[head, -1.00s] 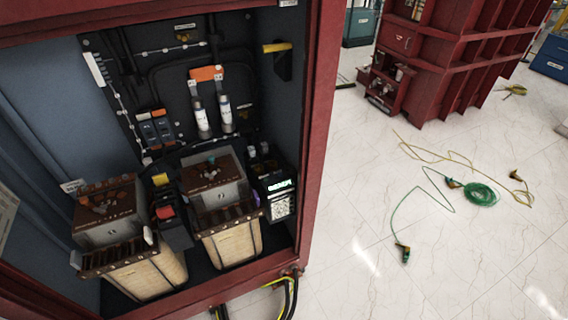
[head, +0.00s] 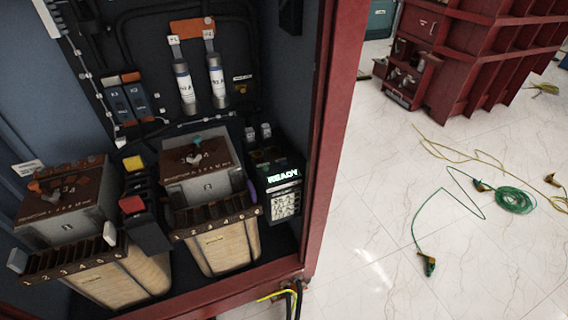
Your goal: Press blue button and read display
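A black box with a lit display (head: 283,175) stands at the right inside the open cabinet, and the display appears to read "READY". A white panel with small dark markings (head: 285,204) sits below the display. I cannot make out a blue button on this box; its top face is dark and small details there are unclear. Neither of my grippers is in view.
Two transformers, left (head: 62,205) and right (head: 200,170), fill the cabinet floor, with a black block with yellow and red parts (head: 132,204) between them. The red cabinet frame (head: 338,130) bounds the right side. Green cable (head: 515,200) lies on the open floor.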

